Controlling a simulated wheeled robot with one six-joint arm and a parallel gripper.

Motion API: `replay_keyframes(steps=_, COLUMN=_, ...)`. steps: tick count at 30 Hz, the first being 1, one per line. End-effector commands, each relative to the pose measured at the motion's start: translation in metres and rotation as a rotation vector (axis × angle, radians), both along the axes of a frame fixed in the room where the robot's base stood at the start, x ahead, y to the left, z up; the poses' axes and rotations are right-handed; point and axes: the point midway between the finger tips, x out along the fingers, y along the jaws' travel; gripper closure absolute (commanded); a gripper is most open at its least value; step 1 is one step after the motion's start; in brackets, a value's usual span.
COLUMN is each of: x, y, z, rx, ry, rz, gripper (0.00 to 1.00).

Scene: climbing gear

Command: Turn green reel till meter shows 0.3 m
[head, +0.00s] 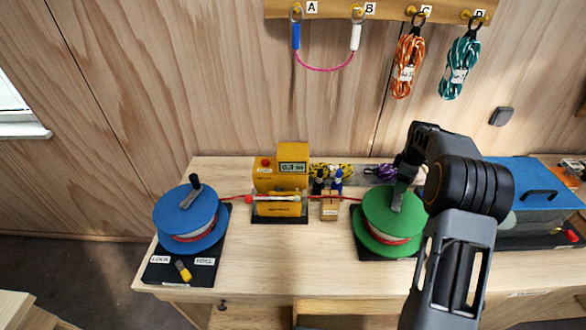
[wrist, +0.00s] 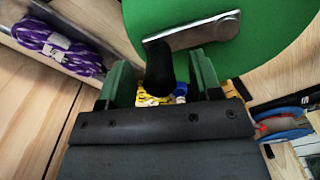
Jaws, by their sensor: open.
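The green reel (head: 390,218) stands on a black base at the right of the bench, with red line wound on it. Its metal crank arm (wrist: 195,32) and black crank knob (wrist: 159,68) show in the wrist view. My gripper (wrist: 162,78) is open, with the knob between its two fingers and a gap on each side. In the head view my gripper (head: 400,185) is over the green reel and hides part of the crank. The yellow meter (head: 280,180) has a small display (head: 292,167) that appears to read 0.3 m.
A blue reel (head: 186,220) with a crank stands at the left on a black base with a yellow-tipped lever (head: 183,270). Red line runs between the reels through the meter. A blue box (head: 535,190) is at the right. Coiled cords hang on the wall rack (head: 385,8).

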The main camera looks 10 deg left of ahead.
Motion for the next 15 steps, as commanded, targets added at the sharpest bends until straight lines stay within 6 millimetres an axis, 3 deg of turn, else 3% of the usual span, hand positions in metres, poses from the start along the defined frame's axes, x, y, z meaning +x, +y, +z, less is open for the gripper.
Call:
replay_keyframes(steps=7, x=0.001, y=0.0, z=0.013, rx=-0.001, ry=-0.004, rz=0.0, gripper=0.42)
replay_keyframes(steps=15, x=0.001, y=0.0, z=0.066, rx=-0.001, ry=-0.006, rz=0.0, gripper=0.42)
